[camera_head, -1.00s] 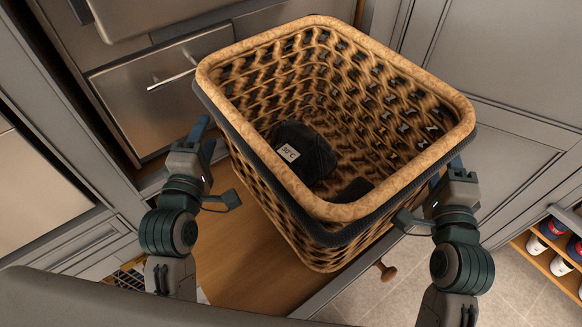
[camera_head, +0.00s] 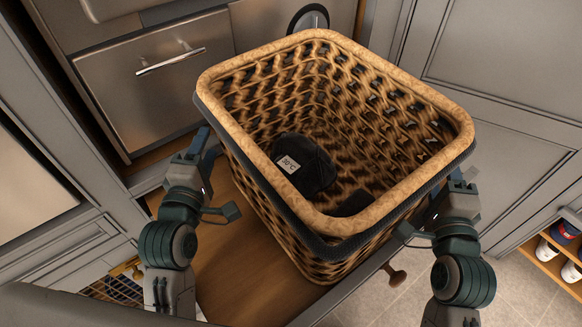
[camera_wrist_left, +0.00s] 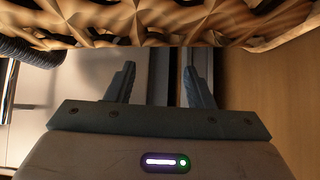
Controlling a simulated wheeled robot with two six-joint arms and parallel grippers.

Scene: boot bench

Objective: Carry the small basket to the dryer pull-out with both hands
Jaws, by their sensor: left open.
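The small wicker basket (camera_head: 283,216), with a tan rim and a dark band under it, stands upright and appears to rest on the wooden pull-out (camera_head: 236,255). Its underside contact is hidden. Dark cloth with a "30°C" label (camera_head: 304,164) lies inside. My left gripper (camera_head: 204,148) is open beside the basket's left side. In the left wrist view, its fingers (camera_wrist_left: 159,82) are apart with nothing between them, and the wicker (camera_wrist_left: 190,20) is just beyond them. My right gripper (camera_head: 458,181) is at the basket's right side; its fingers are largely hidden.
A steel drawer front with a bar handle (camera_head: 171,58) is at upper left. A round dark door (camera_head: 308,18) shows behind the basket. Grey cabinets (camera_head: 510,65) stand at right. A shoe shelf (camera_head: 556,258) is at lower right. The pull-out's wooden knob (camera_head: 395,275) sticks out over tiled floor.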

